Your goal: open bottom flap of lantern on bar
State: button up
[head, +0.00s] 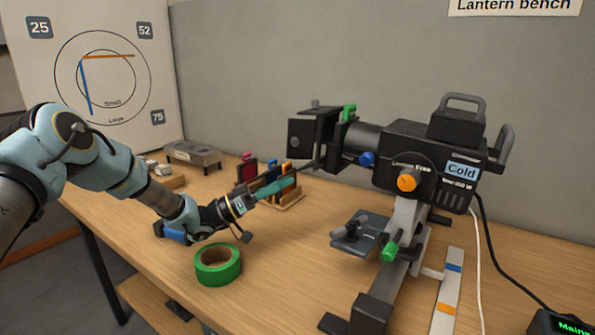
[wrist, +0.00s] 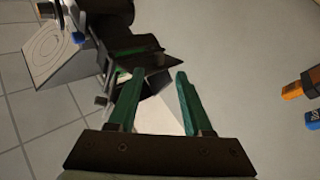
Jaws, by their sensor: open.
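The black lantern (head: 420,150) is mounted on a grey stand at the right of the bench, its front facing left. Dark flaps (head: 300,140) surround its front. A thin dark edge (head: 311,165) juts out low at the front; it may be the bottom flap, but I cannot tell its angle clearly. My gripper (head: 292,181) is just below and left of this edge, its green fingers pointing up towards it. In the wrist view my gripper (wrist: 155,73) is open and apart at the tips, with dark plates (wrist: 132,55) just beyond. Whether a finger touches a plate is unclear.
A rack of coloured frames (head: 285,190) stands behind and below my fingers. A green tape roll (head: 218,277) lies on the wooden bench (head: 275,280) in front of my wrist. A grey small stand (head: 192,153) is at the back. A mains box (head: 560,322) sits front right.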

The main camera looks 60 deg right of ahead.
jog(key=p+x, duration=0.3)
jog(key=x, duration=0.4)
jog(key=shift+s, duration=0.2)
jog(key=shift+d+r, duration=0.1)
jog(key=shift+d, duration=0.05)
grip_shut()
dwell(0.3)
